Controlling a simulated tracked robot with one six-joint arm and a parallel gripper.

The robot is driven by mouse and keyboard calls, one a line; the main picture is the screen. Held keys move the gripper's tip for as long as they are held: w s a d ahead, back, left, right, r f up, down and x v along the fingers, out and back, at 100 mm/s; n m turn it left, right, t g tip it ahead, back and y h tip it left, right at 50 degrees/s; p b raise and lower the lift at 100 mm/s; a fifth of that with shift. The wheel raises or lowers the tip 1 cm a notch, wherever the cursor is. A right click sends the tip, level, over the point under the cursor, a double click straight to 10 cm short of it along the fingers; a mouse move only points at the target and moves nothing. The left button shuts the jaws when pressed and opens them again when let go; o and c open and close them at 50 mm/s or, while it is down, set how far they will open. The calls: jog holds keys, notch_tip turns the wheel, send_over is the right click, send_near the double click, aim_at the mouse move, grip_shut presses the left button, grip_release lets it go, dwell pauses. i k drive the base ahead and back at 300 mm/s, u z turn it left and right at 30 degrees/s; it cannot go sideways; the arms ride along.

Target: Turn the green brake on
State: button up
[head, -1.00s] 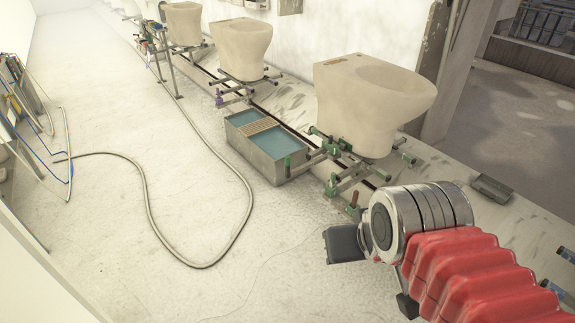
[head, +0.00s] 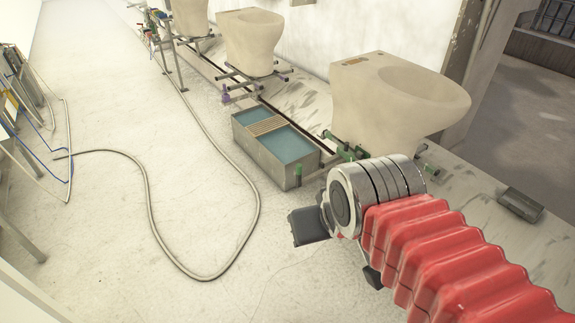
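The nearest carriage has green fittings (head: 345,150) and bears a large beige toilet-shaped piece (head: 385,105). An upright green end (head: 297,171) shows by the near corner of the metal trough. I cannot tell which green part is the brake, or how it is set. My wrist covers much of this carriage's lower front. My gripper (head: 308,226) shows only as dark parts beside and below the silver wrist. Its fingertips are hidden, so I cannot see whether it is open or holds anything.
A metal trough (head: 268,160) with blue liquid stands beside the rail. A second carriage with purple fittings (head: 226,95) is farther back. A grey hose (head: 257,205) loops over the floor, which is largely clear at left. A small grey tray (head: 520,203) lies at right.

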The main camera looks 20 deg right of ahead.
aim_at(299, 167)
jog(key=u, duration=0.25)
jog(key=i, duration=2.75)
jog(key=z, duration=0.4)
